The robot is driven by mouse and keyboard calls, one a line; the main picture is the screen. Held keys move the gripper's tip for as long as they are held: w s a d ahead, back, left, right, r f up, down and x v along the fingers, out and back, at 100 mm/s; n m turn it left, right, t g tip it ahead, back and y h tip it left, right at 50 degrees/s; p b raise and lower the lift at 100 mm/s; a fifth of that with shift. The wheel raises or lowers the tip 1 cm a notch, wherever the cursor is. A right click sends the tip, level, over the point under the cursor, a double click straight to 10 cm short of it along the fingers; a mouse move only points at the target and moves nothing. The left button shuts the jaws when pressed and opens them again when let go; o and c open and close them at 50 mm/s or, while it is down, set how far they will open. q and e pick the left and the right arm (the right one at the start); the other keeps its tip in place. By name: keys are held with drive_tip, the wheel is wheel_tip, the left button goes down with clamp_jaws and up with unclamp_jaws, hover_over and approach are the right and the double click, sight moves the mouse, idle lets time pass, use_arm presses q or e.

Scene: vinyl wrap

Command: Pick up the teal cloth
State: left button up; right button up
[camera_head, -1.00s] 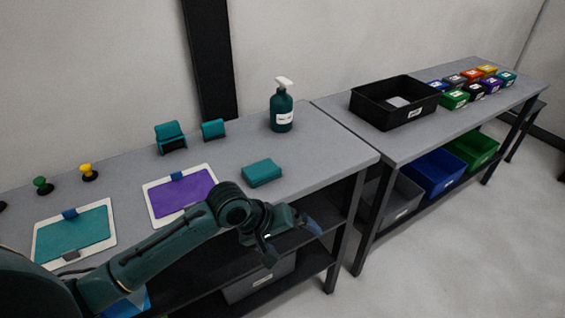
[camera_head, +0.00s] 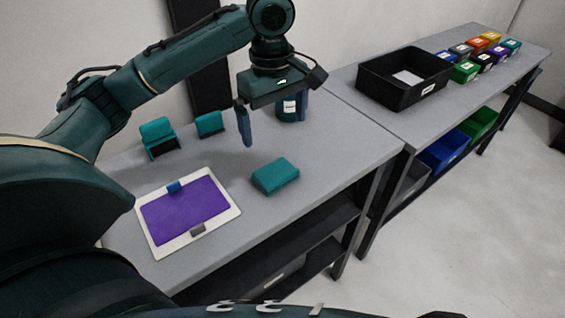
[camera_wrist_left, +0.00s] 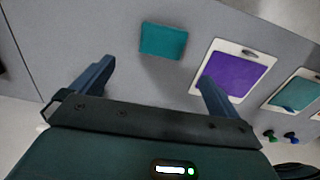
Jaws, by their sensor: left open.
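The teal cloth (camera_head: 275,177) is a folded block lying on the grey bench, right of the purple board. In the left wrist view the cloth (camera_wrist_left: 163,41) lies flat beyond the fingers, roughly between their directions. My left gripper (camera_head: 274,132) is open and empty, pointing down above the bench, behind the cloth and apart from it. Both its fingers (camera_wrist_left: 157,75) show spread in the left wrist view. My right gripper is not in view.
A purple panel on a white board (camera_head: 187,217) lies left of the cloth. Two teal holders (camera_head: 158,137) stand behind. A pump bottle (camera_head: 288,106) is partly hidden by my gripper. A black bin (camera_head: 404,80) and several small boxes sit on the farther bench.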

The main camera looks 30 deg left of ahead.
use_arm(q)
hover_over(275, 171)
drive_tip(key=f, duration=0.7)
drive_tip(key=shift+w+a+f+b, duration=0.15)
drive_tip(key=shift+w+a+b, duration=0.05)
drive_tip(key=shift+b, duration=0.15)
drive_tip(key=shift+s+d+f, duration=0.1)
drive_tip(key=shift+f, duration=1.2)
drive_tip(key=shift+s+d+f, duration=0.1)
drive_tip(key=shift+f, duration=1.2)
drive_tip(key=shift+c, duration=0.6)
drive_tip(key=c, duration=0.8)
